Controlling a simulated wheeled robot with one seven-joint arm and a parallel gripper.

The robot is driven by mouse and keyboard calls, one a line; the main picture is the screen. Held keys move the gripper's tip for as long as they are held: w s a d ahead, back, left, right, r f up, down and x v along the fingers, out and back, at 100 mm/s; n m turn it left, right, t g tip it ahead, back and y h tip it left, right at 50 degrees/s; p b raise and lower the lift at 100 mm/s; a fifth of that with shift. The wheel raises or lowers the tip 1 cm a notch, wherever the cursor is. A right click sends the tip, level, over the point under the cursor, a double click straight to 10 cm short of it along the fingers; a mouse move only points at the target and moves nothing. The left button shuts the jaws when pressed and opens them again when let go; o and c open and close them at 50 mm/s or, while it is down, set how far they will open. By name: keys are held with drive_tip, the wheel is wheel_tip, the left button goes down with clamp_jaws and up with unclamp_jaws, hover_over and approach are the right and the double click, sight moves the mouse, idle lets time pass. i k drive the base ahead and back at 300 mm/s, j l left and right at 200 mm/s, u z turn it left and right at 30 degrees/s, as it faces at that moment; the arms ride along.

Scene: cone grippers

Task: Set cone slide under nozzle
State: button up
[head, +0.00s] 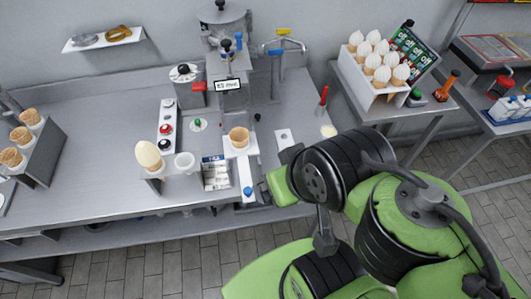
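The cone slide (252,163) is a pale narrow strip running from the machine toward the counter's front edge. It carries an empty tan cone (239,137), upright in its holder, and has a blue knob (247,191) at its front end. The cone stands in front of the dispensing machine (232,62), not beneath its head. The nozzle itself is hard to make out behind the label reading about "85 mm". The end of my arm, with my gripper (282,172), is just right of the slide's front end. My arm hides the fingers, so their opening and any contact do not show.
A rack of empty cones (31,139) is far left. A box of white-topped cones (378,62) stands right. The left counter is mostly clear.

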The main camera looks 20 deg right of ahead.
sight(243, 162)
drive_tip(key=k+j, duration=0.1)
drive_tip(key=j, duration=1.2)
drive_tip(key=k+u, duration=0.05)
drive_tip(key=k, duration=0.05)
